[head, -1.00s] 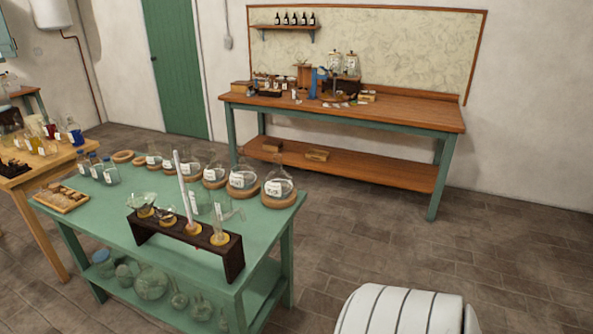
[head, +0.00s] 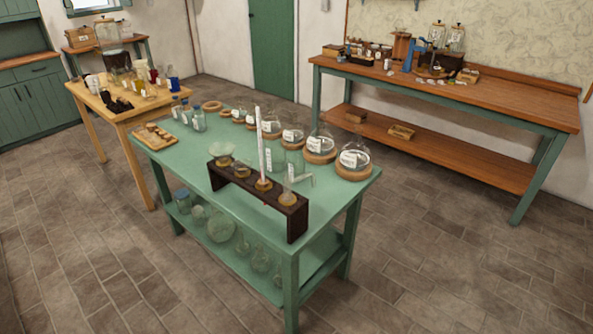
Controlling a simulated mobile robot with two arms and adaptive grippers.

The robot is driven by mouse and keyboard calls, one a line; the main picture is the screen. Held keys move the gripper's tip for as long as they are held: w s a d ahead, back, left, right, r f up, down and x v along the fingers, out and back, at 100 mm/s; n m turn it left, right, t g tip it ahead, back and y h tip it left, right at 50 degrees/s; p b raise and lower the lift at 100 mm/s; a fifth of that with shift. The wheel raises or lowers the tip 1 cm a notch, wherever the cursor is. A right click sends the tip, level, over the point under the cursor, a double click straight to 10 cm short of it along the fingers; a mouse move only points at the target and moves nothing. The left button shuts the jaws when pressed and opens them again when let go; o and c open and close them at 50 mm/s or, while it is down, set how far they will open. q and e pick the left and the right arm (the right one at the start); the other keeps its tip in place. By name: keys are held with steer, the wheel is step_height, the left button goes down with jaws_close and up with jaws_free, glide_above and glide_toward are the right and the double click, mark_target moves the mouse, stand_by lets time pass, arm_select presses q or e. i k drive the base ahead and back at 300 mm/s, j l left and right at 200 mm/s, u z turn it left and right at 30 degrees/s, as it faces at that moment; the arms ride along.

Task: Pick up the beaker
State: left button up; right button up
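A clear glass vessel that looks like a beaker (head: 294,162) stands on the green table (head: 190,150), partly hidden behind the dark wooden rack (head: 296,218). The rack holds a tall white cylinder (head: 260,140), a funnel-like glass (head: 222,160) and other glassware on round yellowish bases. Small vessels with coloured contents, one of them blue (head: 174,84), stand on the wooden table at the left; I cannot tell whether any is a beaker. Neither of my grippers is in view.
Round flasks (head: 354,160) on cork rings line the green table's back edge. A wooden table (head: 92,93) stands at left, a long workbench (head: 470,100) at back right. The tiled floor in front is clear.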

mark_target(295, 162)
steer(key=i+l, duration=0.15)
steer(key=l, duration=0.2)
steer(key=i+l+u, duration=0.1)
steer(key=i+l, duration=0.25)
steer(key=l, duration=0.3)
steer(key=i+l+u, duration=0.1)
steer(key=l, duration=0.25)
steer(key=i+j, duration=0.05)
